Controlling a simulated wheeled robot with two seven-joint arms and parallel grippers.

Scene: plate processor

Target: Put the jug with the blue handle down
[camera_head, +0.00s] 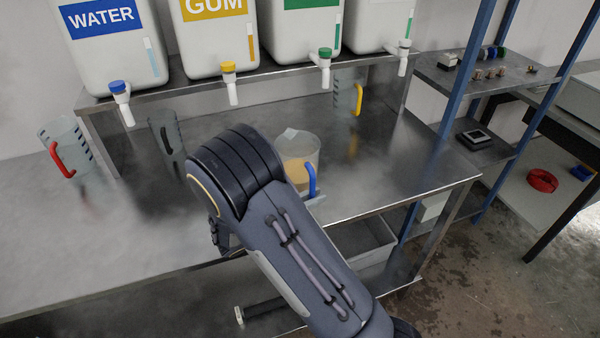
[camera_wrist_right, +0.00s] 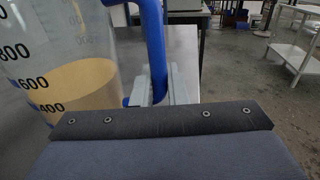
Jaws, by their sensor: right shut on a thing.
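The jug with the blue handle (camera_head: 298,152) is clear, with a tan liquid in its lower part. In the head view it is at the middle of the steel table, partly behind my right arm. In the right wrist view the jug (camera_wrist_right: 70,60) fills the left side, upright, with the liquid near the 600 mark. My right gripper (camera_wrist_right: 152,88) is shut on the lower part of the blue handle (camera_wrist_right: 153,40). Whether the jug's base touches the table is hidden. My left gripper is in neither view.
The steel table (camera_head: 400,180) has free room to the right of the jug. A red-handled jug (camera_head: 68,150) and a black-handled jug (camera_head: 168,135) stand at left, a yellow-handled jug (camera_head: 350,95) at back. Tanks with taps, such as the water tank (camera_head: 110,55), stand on a raised shelf.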

